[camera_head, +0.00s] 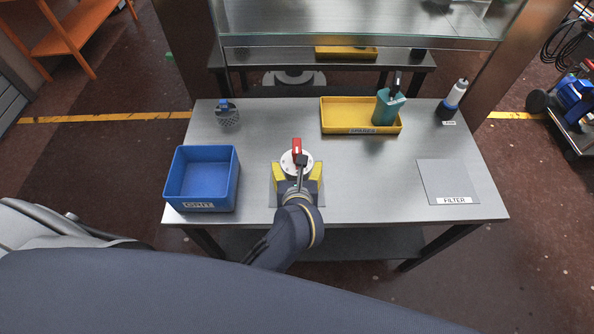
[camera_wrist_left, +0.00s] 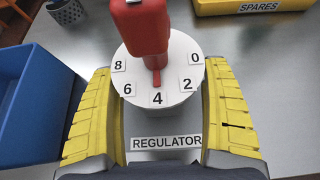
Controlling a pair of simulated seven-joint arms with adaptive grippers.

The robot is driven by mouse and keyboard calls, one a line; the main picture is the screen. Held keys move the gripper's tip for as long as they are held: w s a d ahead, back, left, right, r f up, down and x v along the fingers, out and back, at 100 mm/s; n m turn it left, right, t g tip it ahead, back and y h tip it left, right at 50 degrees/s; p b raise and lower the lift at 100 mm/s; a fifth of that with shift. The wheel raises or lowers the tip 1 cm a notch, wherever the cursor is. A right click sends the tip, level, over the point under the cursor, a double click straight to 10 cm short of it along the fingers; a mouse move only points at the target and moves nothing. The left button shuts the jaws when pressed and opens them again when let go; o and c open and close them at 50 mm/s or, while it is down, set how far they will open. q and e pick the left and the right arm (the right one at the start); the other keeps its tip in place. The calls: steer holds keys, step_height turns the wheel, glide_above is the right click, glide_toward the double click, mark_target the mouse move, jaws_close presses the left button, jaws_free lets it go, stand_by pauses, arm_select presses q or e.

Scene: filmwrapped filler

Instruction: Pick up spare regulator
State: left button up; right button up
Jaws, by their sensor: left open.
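A white dial with a red handle (camera_head: 297,150) stands at the middle of the steel table. In the left wrist view the dial (camera_wrist_left: 187,66) carries numbers, its red pointer is at 4, and a plate below reads REGULATOR (camera_wrist_left: 166,142). My left gripper (camera_head: 298,172) is open, its yellow fingers on either side of the dial's near part; I cannot tell whether they touch it. A yellow tray labelled SPARES (camera_head: 340,112) holds a teal item with a black top (camera_head: 385,108); whether this is the spare regulator is unclear. My right gripper is not in view.
A blue GRIT bin (camera_head: 188,205) stands at the left front. A grey perforated cup (camera_head: 227,117) is behind it. A white-and-dark bottle (camera_head: 453,98) stands at the back right. A flat FILTER plate (camera_head: 443,180) lies at the right. Table between dial and FILTER plate is clear.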

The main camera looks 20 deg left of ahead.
arm_select(q)
steer(key=shift+w+a+f, duration=0.1)
steer(key=shift+w+f, duration=0.15)
steer(key=shift+w, duration=0.15)
steer(key=shift+r, duration=0.1)
steer(key=c, duration=1.5)
